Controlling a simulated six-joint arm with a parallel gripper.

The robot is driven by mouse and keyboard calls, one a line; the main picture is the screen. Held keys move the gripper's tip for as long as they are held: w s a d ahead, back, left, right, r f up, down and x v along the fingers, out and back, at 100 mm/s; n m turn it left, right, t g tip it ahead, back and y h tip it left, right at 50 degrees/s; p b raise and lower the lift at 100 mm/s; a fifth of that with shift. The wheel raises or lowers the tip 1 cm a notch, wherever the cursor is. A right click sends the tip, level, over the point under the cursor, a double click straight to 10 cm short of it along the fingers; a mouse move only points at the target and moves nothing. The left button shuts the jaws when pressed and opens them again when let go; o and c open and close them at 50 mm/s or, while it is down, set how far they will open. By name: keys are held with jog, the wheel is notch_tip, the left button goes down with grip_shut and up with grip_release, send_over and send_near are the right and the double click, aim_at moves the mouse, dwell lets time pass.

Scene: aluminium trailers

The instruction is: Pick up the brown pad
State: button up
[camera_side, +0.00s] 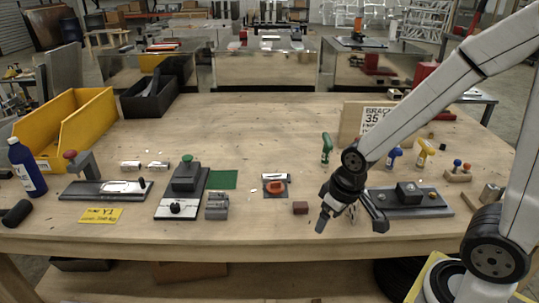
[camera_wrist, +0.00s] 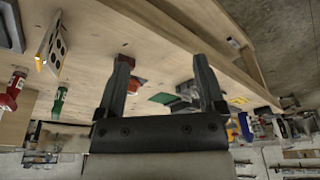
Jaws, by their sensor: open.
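A small brown block (camera_side: 300,207), the likeliest brown pad, lies flat on the wooden table near its front middle. My gripper (camera_side: 350,222) is open and empty, to the right of the block and apart from it. In the wrist view my gripper (camera_wrist: 162,60) has its two dark fingers spread wide. A small reddish-brown thing (camera_wrist: 125,49) shows at the tip of the left finger there, partly hidden by it; it is probably the same block.
A dark pad with an orange-red piece (camera_side: 275,187) and a green mat (camera_side: 222,179) lie left of the block. A dark fixture plate (camera_side: 430,210) sits right of my gripper. Small screwdriver-like tools (camera_side: 326,149) stand behind. The table's front strip (camera_side: 270,235) is clear.

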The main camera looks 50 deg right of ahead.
jog(key=m+y, duration=0.3)
jog(key=m, duration=2.4)
send_over(302, 205)
jog(key=s+d, duration=0.1)
jog(key=shift+t, duration=0.3)
jog(key=shift+s+d+f, duration=0.1)
jog(key=shift+f, duration=1.8)
jog(key=shift+s+d+f, duration=0.1)
jog(key=shift+f, duration=1.8)
jog(key=shift+f, duration=0.1)
jog(key=shift+x, duration=2.5)
jog(key=shift+w, duration=0.1)
